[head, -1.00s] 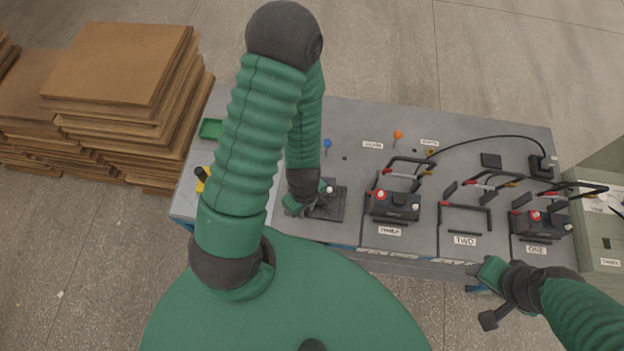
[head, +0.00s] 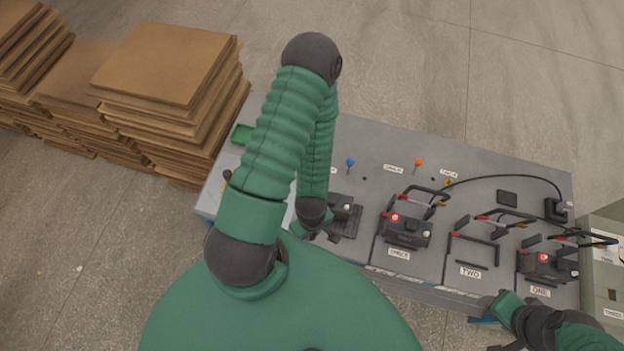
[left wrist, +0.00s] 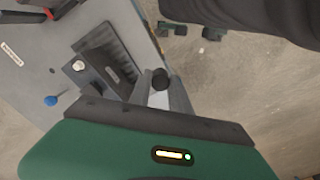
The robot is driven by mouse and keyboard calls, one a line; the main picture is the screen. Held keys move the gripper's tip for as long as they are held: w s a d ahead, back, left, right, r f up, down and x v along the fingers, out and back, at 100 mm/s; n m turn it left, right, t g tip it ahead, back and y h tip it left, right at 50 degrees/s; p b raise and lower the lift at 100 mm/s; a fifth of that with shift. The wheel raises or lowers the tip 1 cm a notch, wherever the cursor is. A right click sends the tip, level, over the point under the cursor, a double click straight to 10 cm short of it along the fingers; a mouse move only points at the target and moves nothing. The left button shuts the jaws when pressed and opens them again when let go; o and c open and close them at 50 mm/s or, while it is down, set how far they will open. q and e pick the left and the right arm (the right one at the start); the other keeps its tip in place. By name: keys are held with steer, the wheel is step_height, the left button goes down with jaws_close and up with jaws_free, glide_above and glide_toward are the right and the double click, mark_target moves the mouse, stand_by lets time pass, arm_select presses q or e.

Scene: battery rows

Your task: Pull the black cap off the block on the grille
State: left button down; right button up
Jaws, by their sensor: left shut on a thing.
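The dark block (head: 341,206) sits on the black grille (head: 352,222) at the left part of the bench, with a pale post showing on top.
Two more blocks with red and pale posts stand in bays, one in the middle (head: 405,232) and one at the right (head: 547,265). Bay TWO (head: 473,252) holds no block. Blue (head: 350,162) and orange (head: 418,162) knobs stand behind. Stacked boards (head: 165,90) are at left.

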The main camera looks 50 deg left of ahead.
arm_select(q)
steer(key=shift+r+p, duration=0.7)
steer(key=shift+r, duration=0.05)
steer(key=shift+r+p, duration=2.35)
